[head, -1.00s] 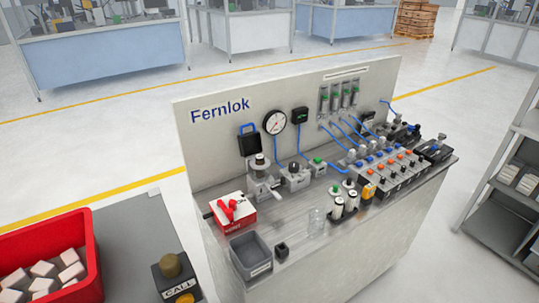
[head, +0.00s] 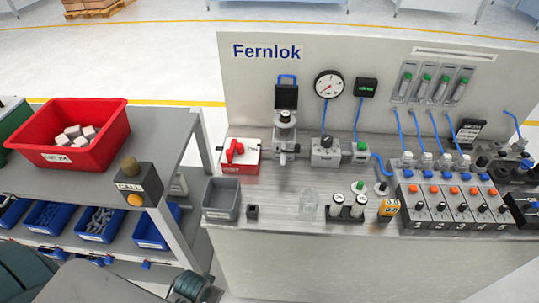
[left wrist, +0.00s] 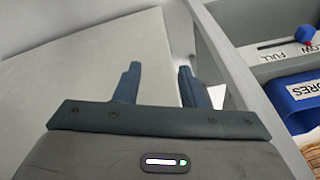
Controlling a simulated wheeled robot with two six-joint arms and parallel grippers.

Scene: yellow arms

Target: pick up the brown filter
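I cannot pick out a clearly brown filter in the head view. White cylinders with dark caps (head: 337,206) stand near the front of the Fernlok bench (head: 285,232), and discs with green knobs (head: 358,188) are just behind them. A clear glass vessel (head: 309,206) stands to their left. My left gripper (left wrist: 159,68) shows in the left wrist view with its two dark fingers apart and nothing between them. It is in front of a plain grey surface, away from the bench-top items. My right gripper is not in view.
A grey bin (head: 221,199), a small black block (head: 252,212) and a red-and-white box (head: 240,154) are on the bench's left part. A shelf unit on the left carries a red crate (head: 106,151) and a CALL box (head: 137,185). A blue bin (left wrist: 305,90) is at right in the wrist view.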

